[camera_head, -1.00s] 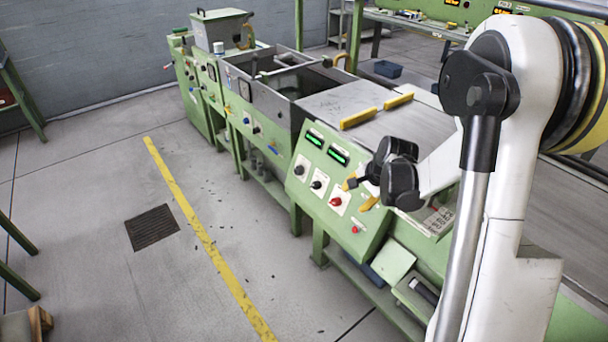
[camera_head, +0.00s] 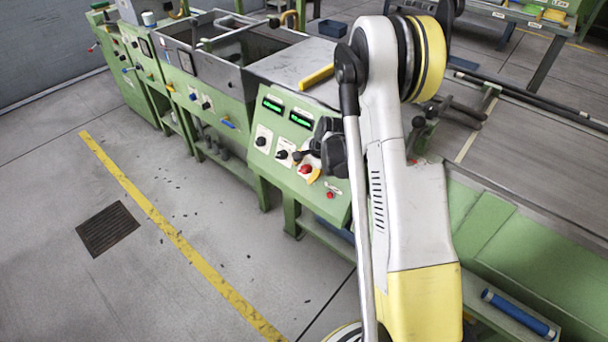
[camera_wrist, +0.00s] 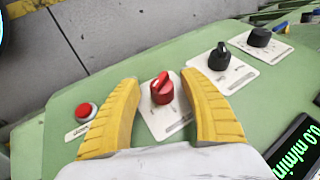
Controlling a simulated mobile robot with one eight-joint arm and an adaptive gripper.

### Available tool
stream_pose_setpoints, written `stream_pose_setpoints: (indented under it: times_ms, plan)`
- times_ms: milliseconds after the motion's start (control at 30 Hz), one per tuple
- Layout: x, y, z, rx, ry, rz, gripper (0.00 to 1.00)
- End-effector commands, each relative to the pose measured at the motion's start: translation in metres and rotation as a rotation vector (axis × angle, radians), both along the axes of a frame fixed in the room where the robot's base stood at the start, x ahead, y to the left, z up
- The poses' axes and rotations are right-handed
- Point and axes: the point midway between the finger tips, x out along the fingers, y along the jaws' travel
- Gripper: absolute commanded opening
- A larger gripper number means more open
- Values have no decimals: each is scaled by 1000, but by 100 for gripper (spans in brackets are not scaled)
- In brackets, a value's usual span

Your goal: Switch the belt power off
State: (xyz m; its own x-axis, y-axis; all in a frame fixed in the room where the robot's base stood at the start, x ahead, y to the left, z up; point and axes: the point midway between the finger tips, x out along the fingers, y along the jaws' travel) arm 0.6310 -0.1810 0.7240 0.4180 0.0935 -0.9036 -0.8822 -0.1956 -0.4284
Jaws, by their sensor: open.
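A red rotary knob (camera_wrist: 162,90) on a white label plate sits on the green sloped control panel (camera_head: 270,147). It also shows in the head view (camera_head: 305,169). My gripper (camera_wrist: 160,77) is open, with one yellow finger on each side of the red knob. The fingers look apart from the knob; I cannot tell how far they are above the panel. A red push button (camera_wrist: 86,111) lies left of the left finger in the wrist view. The small print on the plates is too blurred to read, so I cannot tell which control is the belt power.
Two black knobs, one nearer (camera_wrist: 220,57) and one farther (camera_wrist: 259,37), stand right of the red knob. A green-lit display (camera_wrist: 296,146) reads 0.0 m/min. Open floor with a yellow line (camera_head: 170,232) lies left of the machine.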

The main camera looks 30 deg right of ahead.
Motion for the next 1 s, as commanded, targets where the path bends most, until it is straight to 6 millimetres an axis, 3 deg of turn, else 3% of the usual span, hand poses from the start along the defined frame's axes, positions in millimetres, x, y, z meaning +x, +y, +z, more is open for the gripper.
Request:
stream_pose_setpoints:
  times_ms: [333, 500, 1000]
  plan:
    - [2, 0, -4, 0, 0, 0, 51]
    - [2, 0, -4, 0, 0, 1, 1]
    - [3, 1, -3, -33, 88, 39, 0]
